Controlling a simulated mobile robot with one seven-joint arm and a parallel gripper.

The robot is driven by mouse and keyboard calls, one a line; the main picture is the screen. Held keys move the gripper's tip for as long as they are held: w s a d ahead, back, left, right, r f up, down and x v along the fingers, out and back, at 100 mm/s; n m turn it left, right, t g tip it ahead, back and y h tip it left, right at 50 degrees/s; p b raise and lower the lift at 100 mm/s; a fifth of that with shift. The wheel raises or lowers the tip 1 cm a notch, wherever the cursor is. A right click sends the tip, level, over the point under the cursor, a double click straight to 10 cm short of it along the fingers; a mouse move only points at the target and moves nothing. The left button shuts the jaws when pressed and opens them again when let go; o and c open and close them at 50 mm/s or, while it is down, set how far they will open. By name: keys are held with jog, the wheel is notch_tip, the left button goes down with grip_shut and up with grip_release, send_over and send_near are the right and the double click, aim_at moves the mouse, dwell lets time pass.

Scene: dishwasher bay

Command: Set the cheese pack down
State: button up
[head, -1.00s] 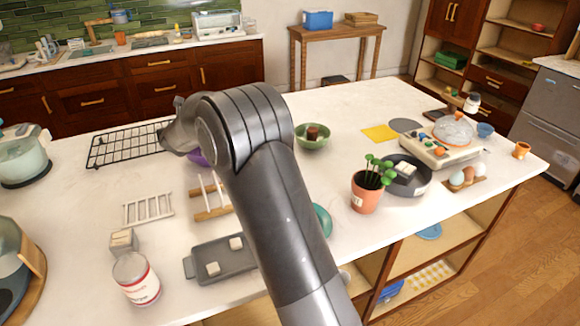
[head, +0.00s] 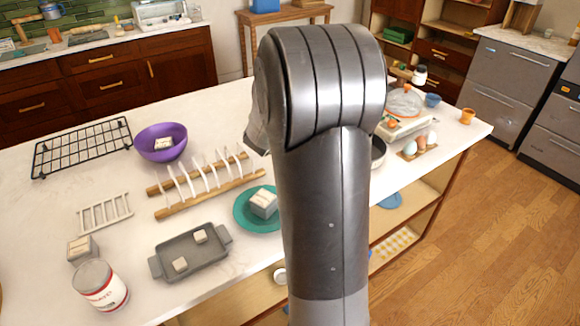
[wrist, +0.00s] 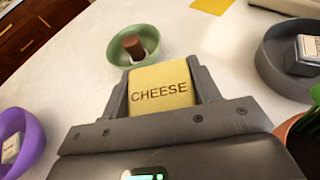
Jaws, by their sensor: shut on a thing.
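The cheese pack (wrist: 160,92) is a yellow block with "CHEESE" on its face, seen in the wrist view. My gripper (wrist: 162,84) is shut on it, one finger at each side. The pack is held over the pale counter. A green bowl (wrist: 113,48) with a brown item in it is just beyond the pack. Whether the pack touches the bowl or counter cannot be told. In the head view my arm hides both the gripper and the pack.
A purple bowl (head: 178,133), wooden dish rack (head: 163,210), teal plate (head: 242,212) and grey tray (head: 205,268) stand on the white counter (head: 35,255). A dark round pan (wrist: 272,70) is right of my gripper. Bare counter shows between the purple and green bowls.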

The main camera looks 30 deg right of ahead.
jog(key=shift+m+g+h, duration=0.3)
jog(key=shift+m+g, duration=0.1)
jog(key=s+d+f, duration=0.1)
jog(key=s+f, duration=0.1)
jog(key=f, duration=0.1)
jog(key=s+d+f, duration=0.1)
jog(key=f, duration=0.1)
jog(key=shift+s+d+f, duration=0.2)
jog(key=shift+d+f, duration=0.05)
jog(key=shift+d, duration=0.05)
jog(key=shift+f, duration=2.3)
jog(key=shift+f, duration=0.15)
jog(key=o, duration=1.2)
jog(key=shift+o, duration=0.2)
